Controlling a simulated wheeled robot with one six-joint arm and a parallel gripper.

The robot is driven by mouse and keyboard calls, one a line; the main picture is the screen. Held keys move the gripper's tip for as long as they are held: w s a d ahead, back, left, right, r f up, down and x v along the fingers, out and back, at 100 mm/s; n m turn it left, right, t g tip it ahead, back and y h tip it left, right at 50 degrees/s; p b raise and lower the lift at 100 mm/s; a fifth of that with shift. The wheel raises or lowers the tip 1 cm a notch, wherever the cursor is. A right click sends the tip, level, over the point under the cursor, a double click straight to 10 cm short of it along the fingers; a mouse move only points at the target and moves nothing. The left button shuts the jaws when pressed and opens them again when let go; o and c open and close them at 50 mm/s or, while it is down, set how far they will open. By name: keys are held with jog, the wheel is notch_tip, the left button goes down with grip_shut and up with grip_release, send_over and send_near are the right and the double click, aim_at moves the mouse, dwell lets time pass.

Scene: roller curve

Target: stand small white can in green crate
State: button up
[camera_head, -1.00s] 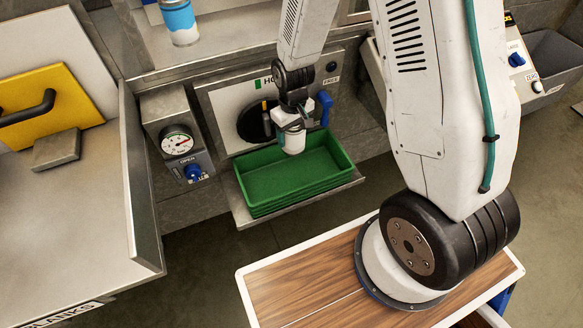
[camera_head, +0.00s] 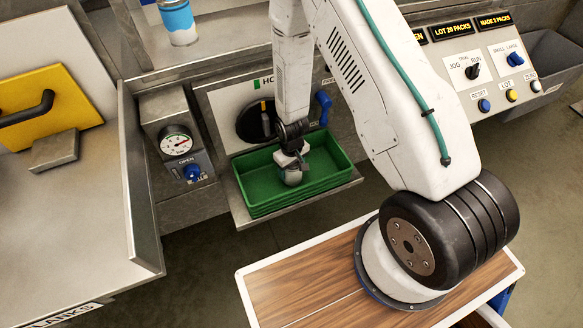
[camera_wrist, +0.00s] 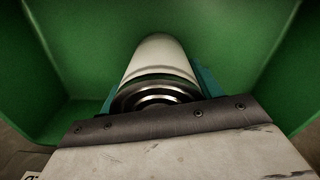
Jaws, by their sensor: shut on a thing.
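The small white can (camera_wrist: 160,58) is between the jaws of my gripper, with its metal end rim toward the wrist camera. In the head view the can (camera_head: 292,178) shows below my gripper (camera_head: 291,165), inside the green crate (camera_head: 335,157). The crate's green walls also fill the wrist view (camera_wrist: 70,50). My gripper is shut on the can. The can looks roughly upright in the head view. Whether its lower end touches the crate floor is hidden.
The crate sits on a metal shelf (camera_head: 300,205) below a panel with a round dark opening (camera_head: 256,122) and a blue handle (camera_head: 324,105). A gauge box (camera_head: 176,143) stands left of it. A blue and white can (camera_head: 179,22) stands on the upper ledge.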

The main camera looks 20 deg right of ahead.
jog(key=shift+f, duration=0.2)
jog(key=o, duration=1.1)
jog(key=shift+c, duration=0.2)
